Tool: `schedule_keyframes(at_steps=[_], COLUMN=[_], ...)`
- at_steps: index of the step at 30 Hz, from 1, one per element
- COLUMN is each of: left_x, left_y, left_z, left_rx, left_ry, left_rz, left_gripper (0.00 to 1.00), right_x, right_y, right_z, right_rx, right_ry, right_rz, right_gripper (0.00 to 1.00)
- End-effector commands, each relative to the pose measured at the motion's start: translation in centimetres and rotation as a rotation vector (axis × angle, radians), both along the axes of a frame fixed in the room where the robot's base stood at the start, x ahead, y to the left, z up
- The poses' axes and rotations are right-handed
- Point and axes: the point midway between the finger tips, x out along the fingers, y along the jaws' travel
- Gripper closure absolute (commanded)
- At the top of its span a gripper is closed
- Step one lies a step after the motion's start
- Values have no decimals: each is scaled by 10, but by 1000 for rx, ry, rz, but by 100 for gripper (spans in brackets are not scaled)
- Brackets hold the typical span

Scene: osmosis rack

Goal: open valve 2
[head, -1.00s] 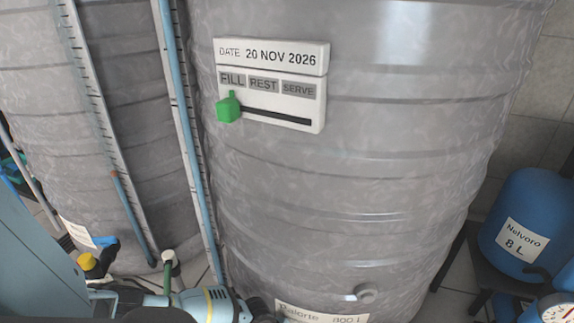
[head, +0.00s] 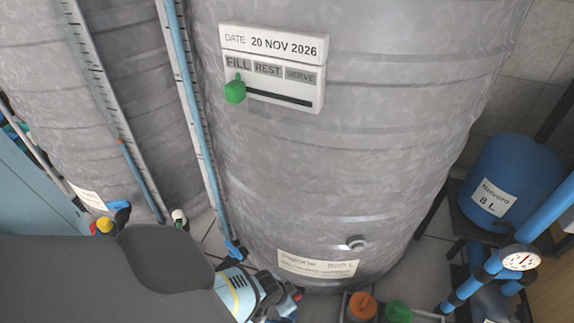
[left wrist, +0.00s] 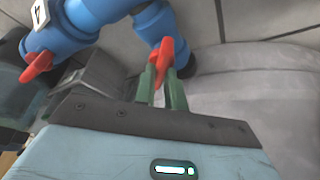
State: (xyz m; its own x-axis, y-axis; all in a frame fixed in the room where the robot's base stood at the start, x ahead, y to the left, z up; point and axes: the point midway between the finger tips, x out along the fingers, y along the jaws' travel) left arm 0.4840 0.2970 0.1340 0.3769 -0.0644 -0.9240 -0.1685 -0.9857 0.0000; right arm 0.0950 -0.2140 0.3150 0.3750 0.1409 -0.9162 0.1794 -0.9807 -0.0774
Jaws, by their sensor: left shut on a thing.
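In the left wrist view, my left gripper (left wrist: 162,82) has its green fingers shut around a red valve handle (left wrist: 167,58). The handle sits on a blue pipe (left wrist: 150,20). A second red handle (left wrist: 38,66) is on the blue pipe at the left, apart from the fingers. A white tag (left wrist: 40,14) with a dark mark is above it. I cannot read a number for the held valve. In the head view, my left gripper (head: 280,303) is low in front of the grey tank (head: 340,180), and the pipework there is mostly hidden. My right gripper is not in view.
The tank's date panel (head: 273,68) has a green slider (head: 235,91) under FILL. Orange (head: 362,304) and green (head: 397,311) knobs stand below the tank. A blue vessel (head: 515,180) and a gauge (head: 520,257) on blue piping are at the right.

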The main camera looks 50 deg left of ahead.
Motion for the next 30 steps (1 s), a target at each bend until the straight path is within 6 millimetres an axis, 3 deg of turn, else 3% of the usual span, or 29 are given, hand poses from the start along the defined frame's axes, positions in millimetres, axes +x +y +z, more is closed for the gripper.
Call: schedule_keyframes(at_steps=[7,18,30], left_x=[-1,0,1], left_y=[-5,-6,-5], left_z=[1,-1,-1], left_rx=[-6,-4,-1], left_ry=[3,3,1], left_rz=[235,545,718], left_gripper=[100,100,100], right_x=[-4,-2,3], right_y=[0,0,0], right_z=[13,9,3], right_rx=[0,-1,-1], right_ry=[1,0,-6], right_rz=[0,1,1], right_gripper=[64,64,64])
